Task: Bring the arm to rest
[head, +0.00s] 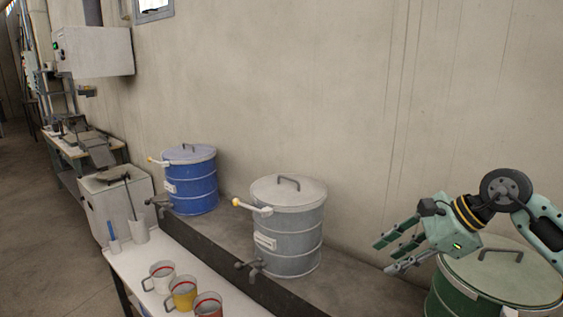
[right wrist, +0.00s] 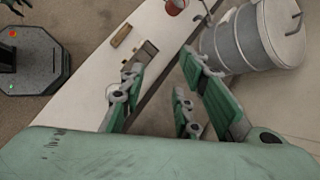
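My right gripper (head: 394,254) is at the right of the head view, in front of the wall and beside the green drum (head: 500,272). Its teal fingers are spread apart with nothing between them. In the right wrist view my right gripper (right wrist: 165,72) also shows open and empty, above the white table (right wrist: 75,75). The arm behind it is bent and comes in from the right edge. My left gripper is absent from the head view. A dark, finger-like shape at the top left corner of the right wrist view may be part of it, too cropped to judge.
A grey drum (head: 288,228) and a blue drum (head: 190,180) stand on the ledge along the wall. Three mugs, white (head: 160,277), yellow (head: 182,293) and red (head: 208,305), stand on the table. A wooden block (right wrist: 122,36) lies there too. A white cabinet (head: 118,205) stands behind.

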